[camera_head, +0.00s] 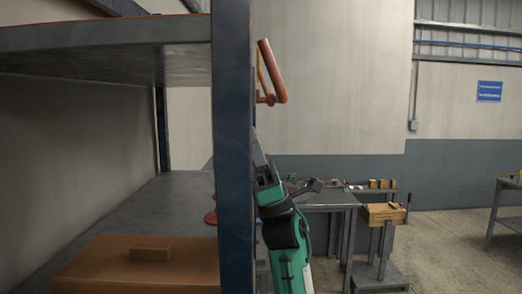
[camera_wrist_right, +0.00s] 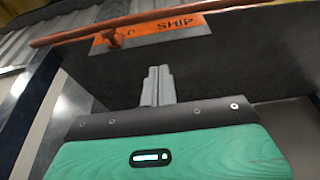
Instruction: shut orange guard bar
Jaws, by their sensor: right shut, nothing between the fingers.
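The orange guard bar (camera_head: 272,72) shows in the head view beside the dark shelf post. It stands out from the post at a steep tilt, with a small bracket at its lower end. In the right wrist view a long orange bar (camera_wrist_right: 200,16) crosses the top of the picture, in front of an orange label reading "SHIP" (camera_wrist_right: 178,25). My right gripper (camera_wrist_right: 157,72) is shut and empty, its fingers pointing toward the dark panel below the bar. I cannot tell whether they touch the panel. My left gripper is not in view.
A cardboard box (camera_head: 95,270) lies on the lower shelf. A bench (camera_head: 330,197) and a wooden crate (camera_head: 384,213) stand behind.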

